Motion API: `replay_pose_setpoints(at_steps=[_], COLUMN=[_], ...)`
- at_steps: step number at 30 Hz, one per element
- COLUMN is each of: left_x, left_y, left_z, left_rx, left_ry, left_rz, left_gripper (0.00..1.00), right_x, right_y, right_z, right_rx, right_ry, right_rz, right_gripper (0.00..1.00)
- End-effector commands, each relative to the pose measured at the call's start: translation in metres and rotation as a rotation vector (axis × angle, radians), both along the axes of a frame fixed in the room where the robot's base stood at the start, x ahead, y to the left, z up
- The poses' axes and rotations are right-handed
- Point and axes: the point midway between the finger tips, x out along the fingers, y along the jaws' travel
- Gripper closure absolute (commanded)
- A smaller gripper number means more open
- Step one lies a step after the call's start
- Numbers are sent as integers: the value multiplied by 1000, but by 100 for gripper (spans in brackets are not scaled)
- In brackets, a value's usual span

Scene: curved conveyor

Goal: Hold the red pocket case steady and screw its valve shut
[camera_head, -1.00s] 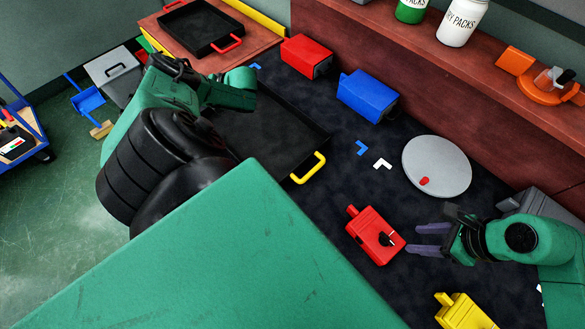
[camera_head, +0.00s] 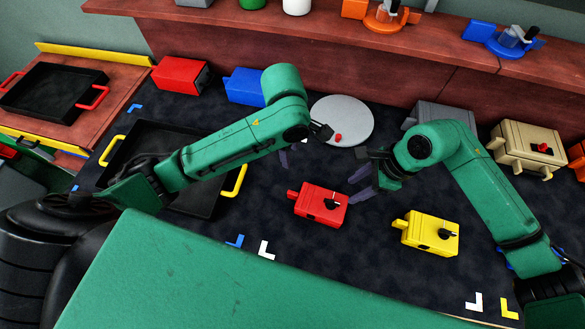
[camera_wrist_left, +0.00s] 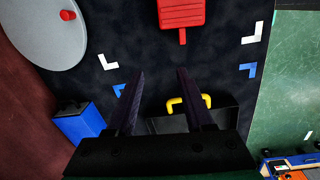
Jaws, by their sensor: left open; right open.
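The red pocket case (camera_head: 320,206) lies on the dark mat with its spout to the left. Its black valve knob (camera_head: 332,204) is on the upper face; I cannot tell how far it is turned. The case also shows at the top of the left wrist view (camera_wrist_left: 181,13), spout towards my left gripper, valve out of frame. My left gripper (camera_head: 302,146) is open and empty above the mat, beyond the case; its fingers also show in the left wrist view (camera_wrist_left: 160,75). My right gripper (camera_head: 361,187) is open and empty, just right of the case, not visibly touching it.
A yellow case (camera_head: 428,233) lies to the right. A grey disc (camera_head: 345,118) with a red knob, a blue case (camera_head: 243,86) and another red box (camera_head: 181,75) stand along the back. A black tray (camera_head: 150,139) lies left. Bare mat lies in front of the red case.

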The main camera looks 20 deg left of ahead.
Motion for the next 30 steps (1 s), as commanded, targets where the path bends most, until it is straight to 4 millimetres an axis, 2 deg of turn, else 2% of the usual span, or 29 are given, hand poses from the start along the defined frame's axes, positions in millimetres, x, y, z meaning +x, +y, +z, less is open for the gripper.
replay_pose_setpoints(at_steps=[1, 3, 6, 11, 24, 30], left_x=[-16, -31, -39, -40, -39, -39], left_y=[-10, -18, -22, -25, -19, -20], left_z=[-8, -14, -20, -37, -139, -162], left_rx=[3, 12, 15, 8, 25, 22], left_ry=[29, 55, 69, 70, 69, 67], left_rz=[8, 22, 33, 33, 32, 31], left_gripper=[48, 48, 48, 48, 48, 48], right_x=[0, 0, 0, 0, 0, 0], right_y=[0, 0, 0, 0, 0, 0], right_z=[0, 0, 0, 0, 0, 0], right_rx=[0, 0, 0, 0, 0, 0], right_ry=[0, 0, 0, 0, 0, 0], right_rz=[0, 0, 0, 0, 0, 0], right_gripper=[50, 50, 50, 50, 50, 50])
